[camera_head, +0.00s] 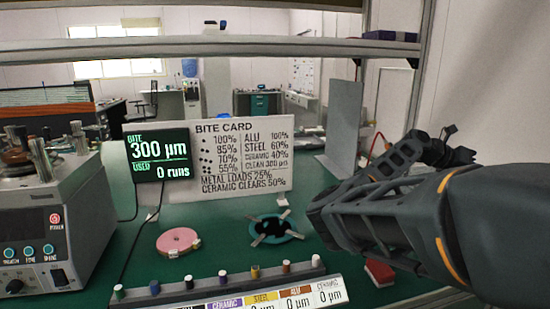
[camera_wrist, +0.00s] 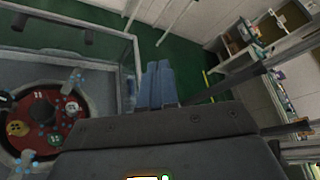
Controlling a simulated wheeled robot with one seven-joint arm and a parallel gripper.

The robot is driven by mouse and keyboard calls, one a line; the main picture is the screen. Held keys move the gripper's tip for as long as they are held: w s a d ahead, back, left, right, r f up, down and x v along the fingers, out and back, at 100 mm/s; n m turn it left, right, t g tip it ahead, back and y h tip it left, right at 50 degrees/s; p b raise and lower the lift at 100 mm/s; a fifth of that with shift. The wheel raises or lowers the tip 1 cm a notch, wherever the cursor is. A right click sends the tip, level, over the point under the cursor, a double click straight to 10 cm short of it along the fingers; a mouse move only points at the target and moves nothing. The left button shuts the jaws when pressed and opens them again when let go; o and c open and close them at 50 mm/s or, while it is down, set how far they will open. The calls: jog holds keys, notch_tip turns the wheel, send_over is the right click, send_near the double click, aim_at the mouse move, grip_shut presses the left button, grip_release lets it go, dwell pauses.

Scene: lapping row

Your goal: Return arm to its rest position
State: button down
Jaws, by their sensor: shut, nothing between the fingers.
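My arm reaches in from the right side of the head view, dark with orange bands, and is raised over the right part of the green bench (camera_head: 225,222). In the wrist view my gripper (camera_wrist: 161,82) has its two blue-grey fingers together with nothing between them. The fingers point past a clear-walled enclosure (camera_wrist: 98,42) toward open green floor and touch nothing that I can see. In the head view I cannot make out the fingertips clearly.
A labelled rack (camera_head: 220,285) is in front. A red block (camera_head: 379,272) lies beneath my arm. A machine (camera_head: 40,220) stands left.

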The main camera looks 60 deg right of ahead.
jog(key=w+a+r+n+h, duration=0.3)
jog(key=w+a+n+h, duration=0.2)
jog(key=w+n+h, duration=0.35)
jog(key=w+a+r+n+h, duration=0.2)
jog(key=w+a+n+h, duration=0.2)
jog(key=w+n+h, duration=0.4)
jog(key=w+a+f+n+t+h, duration=0.1)
jog(key=w+a+f+n+t, duration=0.2)
jog(key=w+a+n+t, duration=0.7)
jog(key=w+a+f+n+t+h, duration=0.25)
jog(key=w+a+n+t, duration=0.3)
jog(key=n+t, duration=0.95)
jog(key=w+a+f+n+t+y, duration=0.1)
jog(key=a+f+n+t+y, duration=0.3)
jog(key=a+n+y, duration=0.45)
jog(key=a+f+n+t+y, duration=0.35)
jog(key=a+y, duration=0.25)
jog(key=a, duration=0.5)
jog(key=s+a+f+n+g+y, duration=0.2)
jog(key=s+a+n+y, duration=0.1)
jog(key=a, duration=0.7)
jog(key=s+a+f+n+g+y, duration=0.1)
jog(key=s+a+n+g+y, duration=0.1)
jog(key=s+a+y, duration=0.4)
jog(key=s+a+n, duration=0.1)
jog(key=s+a, duration=0.1)
jog(key=a, duration=0.2)
jog(key=shift+a+f+n, duration=0.3)
jog(key=shift+f+n, duration=0.05)
